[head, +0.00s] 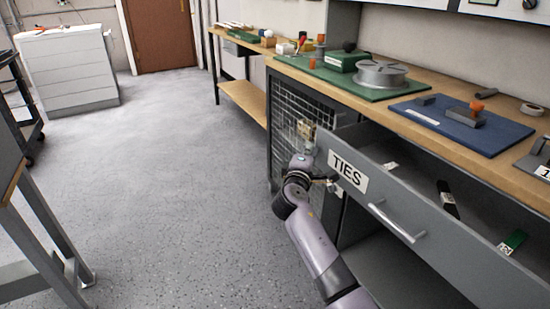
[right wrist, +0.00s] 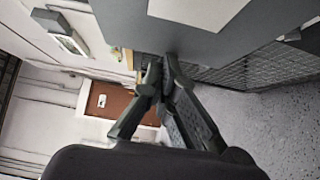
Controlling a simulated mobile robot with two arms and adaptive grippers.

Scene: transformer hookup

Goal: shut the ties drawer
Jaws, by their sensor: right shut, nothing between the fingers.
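The ties drawer (head: 450,242) is pulled out from under the bench at the right, with its grey front, white TIES label (head: 347,171) and bar handle (head: 398,222) showing. My right gripper (head: 330,183) is by the left end of the drawer front, near the label; I cannot tell if it touches. In the right wrist view my right gripper (right wrist: 160,70) is shut and empty, with the drawer front (right wrist: 145,22) close above its fingers. My left gripper is out of view.
Inside the drawer lie a black item (head: 447,198) and a green item (head: 513,241). A mesh cage (head: 290,110) stands left of the drawer. The bench top (head: 450,140) holds a green mat and a blue mat with parts. Open floor (head: 170,170) lies at the left.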

